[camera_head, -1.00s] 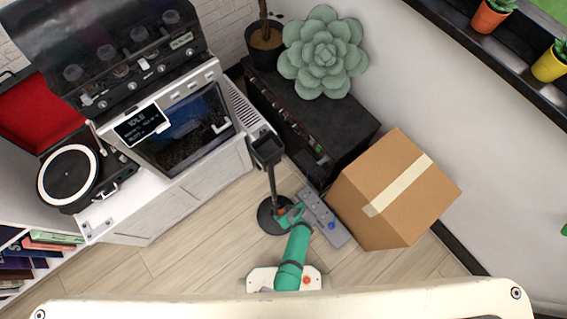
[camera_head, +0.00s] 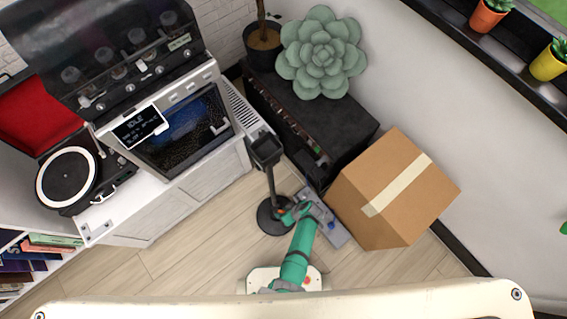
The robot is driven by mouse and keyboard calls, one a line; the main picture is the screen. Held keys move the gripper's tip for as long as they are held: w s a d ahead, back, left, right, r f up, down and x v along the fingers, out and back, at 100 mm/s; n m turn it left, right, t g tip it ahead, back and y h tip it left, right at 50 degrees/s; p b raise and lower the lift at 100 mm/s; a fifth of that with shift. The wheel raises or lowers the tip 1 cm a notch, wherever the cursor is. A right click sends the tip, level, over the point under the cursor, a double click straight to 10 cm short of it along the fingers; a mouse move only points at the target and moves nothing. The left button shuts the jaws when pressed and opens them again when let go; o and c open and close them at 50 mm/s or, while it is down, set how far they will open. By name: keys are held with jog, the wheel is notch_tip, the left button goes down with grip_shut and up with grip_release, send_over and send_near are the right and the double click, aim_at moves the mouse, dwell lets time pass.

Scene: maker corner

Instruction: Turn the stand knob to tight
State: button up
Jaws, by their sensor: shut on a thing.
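A black stand (camera_head: 273,190) with a round base and a dark box-like head (camera_head: 265,149) stands upright on the floor, left of the cardboard box. My green arm reaches up from the bottom of the view. My gripper (camera_head: 287,215) is at the lower part of the stand's post, just above the base. It is shut on a small orange-red part at the post, which looks like the stand knob. The fingers and the arm cover most of the knob, so its turn position cannot be read.
A cardboard box (camera_head: 396,187) stands close on the right. A grey panel with a blue button (camera_head: 340,234) lies between box and stand, partly under my arm. A black cabinet (camera_head: 345,120) is behind, and a white machine bench (camera_head: 190,205) is at left. Floor at lower left is clear.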

jog(key=shift+w+d+g+y, duration=0.25)
jog(key=shift+g+y, duration=0.25)
jog(key=shift+y, duration=0.4)
jog(key=shift+w+d+f+m+g+y, duration=0.1)
jog(key=shift+w+m+g+y, duration=0.1)
jog(key=shift+g+y, duration=0.2)
jog(key=shift+w+d+m+g+y, duration=0.1)
jog(key=shift+m+g+y, duration=0.15)
jog(key=shift+y, duration=0.25)
dwell(0.4)
jog(key=o, duration=1)
jog(key=shift+s+a, duration=0.1)
jog(key=shift+o, duration=0.2)
jog(key=shift+s, duration=0.1)
jog(key=v, duration=1)
jog(key=shift+d+r, duration=0.3)
